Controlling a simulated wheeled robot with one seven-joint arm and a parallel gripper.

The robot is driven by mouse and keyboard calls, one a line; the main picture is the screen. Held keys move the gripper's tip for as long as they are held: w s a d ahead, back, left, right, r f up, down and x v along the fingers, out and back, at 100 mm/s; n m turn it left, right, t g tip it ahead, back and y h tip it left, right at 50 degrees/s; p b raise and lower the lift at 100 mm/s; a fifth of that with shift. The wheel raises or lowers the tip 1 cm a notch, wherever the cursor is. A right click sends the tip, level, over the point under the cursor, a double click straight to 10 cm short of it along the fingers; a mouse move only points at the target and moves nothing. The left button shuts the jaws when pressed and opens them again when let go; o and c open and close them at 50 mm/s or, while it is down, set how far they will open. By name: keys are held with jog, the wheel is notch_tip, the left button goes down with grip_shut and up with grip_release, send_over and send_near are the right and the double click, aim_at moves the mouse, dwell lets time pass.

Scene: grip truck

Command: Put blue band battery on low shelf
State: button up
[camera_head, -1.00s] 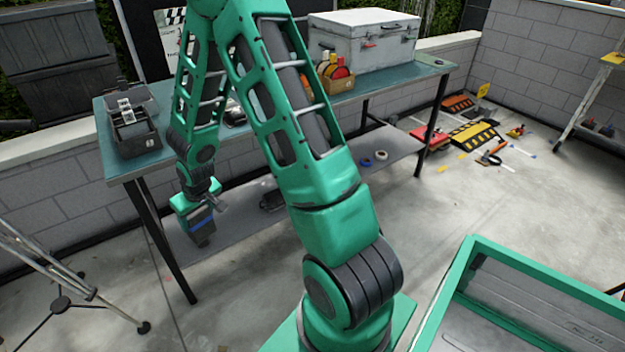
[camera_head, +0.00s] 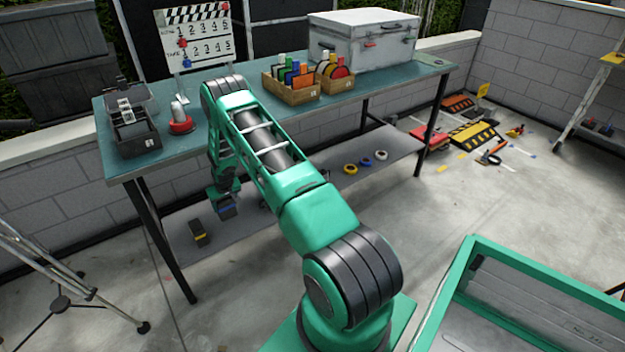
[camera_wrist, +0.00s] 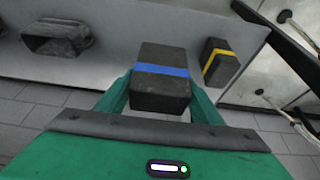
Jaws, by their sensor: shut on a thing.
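The blue band battery, a dark block with a blue stripe, is between the fingers of my gripper in the wrist view (camera_wrist: 162,92). In the head view the battery (camera_head: 227,208) hangs under my gripper (camera_head: 225,196), over the left part of the grey low shelf (camera_head: 402,150) beneath the table. My gripper is shut on it. Whether its underside touches the shelf cannot be told. The shelf also shows behind it in the wrist view (camera_wrist: 115,45).
A yellow-banded battery (camera_head: 199,233) stands on the shelf just left of my gripper; it is right of the held battery in the wrist view (camera_wrist: 221,62). A dark hollow object (camera_wrist: 57,38) lies on the other side. Tape rings (camera_head: 350,169) lie farther right. The tabletop (camera_head: 400,85) is above.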

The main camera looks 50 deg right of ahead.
aim_at(231, 212)
jog(key=shift+w+d+f, duration=0.25)
jog(key=shift+d+f, duration=0.35)
jog(key=shift+f, duration=5.05)
jog(key=o, duration=1.4)
jog(key=shift+f, duration=0.1)
jog(key=v, duration=1.2)
jog(key=shift+s, duration=0.1)
